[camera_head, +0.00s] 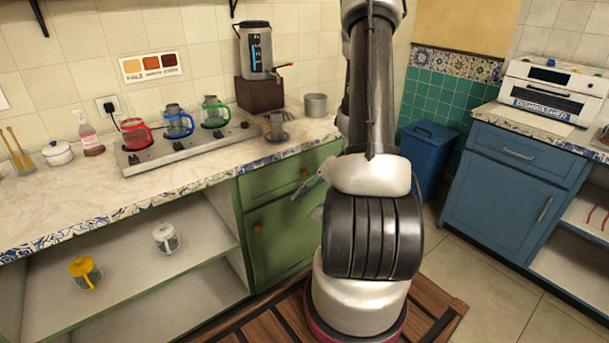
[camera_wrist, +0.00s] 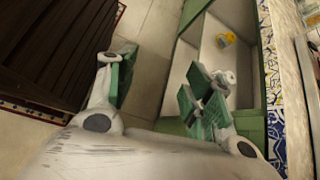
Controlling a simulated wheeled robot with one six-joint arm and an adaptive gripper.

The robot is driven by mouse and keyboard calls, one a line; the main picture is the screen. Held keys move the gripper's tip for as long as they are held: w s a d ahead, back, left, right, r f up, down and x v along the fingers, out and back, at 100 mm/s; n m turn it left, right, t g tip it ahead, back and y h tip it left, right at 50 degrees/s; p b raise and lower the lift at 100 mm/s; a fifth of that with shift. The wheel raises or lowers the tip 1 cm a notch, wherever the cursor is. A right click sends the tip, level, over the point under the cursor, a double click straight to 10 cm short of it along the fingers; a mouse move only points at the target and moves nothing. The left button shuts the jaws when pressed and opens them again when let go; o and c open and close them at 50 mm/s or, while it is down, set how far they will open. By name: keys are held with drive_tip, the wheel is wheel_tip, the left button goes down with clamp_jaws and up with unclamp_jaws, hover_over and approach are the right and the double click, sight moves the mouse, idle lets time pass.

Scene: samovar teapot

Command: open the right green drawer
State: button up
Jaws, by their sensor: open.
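The green drawer (camera_head: 285,177) is the upper front of the green cabinet under the counter. It looks shut, flush with the cabinet, and has a small orange-brown knob (camera_head: 304,173). My gripper (camera_head: 305,205) is open in front of the cabinet, a little below the knob in the picture. I cannot tell its distance from the drawer. In the wrist view my gripper (camera_wrist: 163,92) has its green-padded fingers wide apart with nothing between them. My arm hides the right end of the cabinet front. The knob does not show in the wrist view.
Below the drawer is a green door (camera_head: 283,238) with its own knob. Open shelves at left hold a yellow mug (camera_head: 84,271) and a white mug (camera_head: 166,238). The counter (camera_head: 70,200) carries a stove with coloured pots. A blue bin (camera_head: 428,160) stands right of my arm.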

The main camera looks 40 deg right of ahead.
drive_tip(key=w+d+f+m+t+y, duration=0.1)
drive_tip(key=w+d+f+m+t, duration=0.2)
drive_tip(key=w+f+m+t, duration=0.6)
drive_tip(key=m+t+h, duration=0.8)
drive_tip(key=m+h, duration=0.3)
approach(306, 174)
drive_tip(key=w, duration=1.1)
drive_tip(key=shift+a+f, duration=0.1)
clamp_jaws()
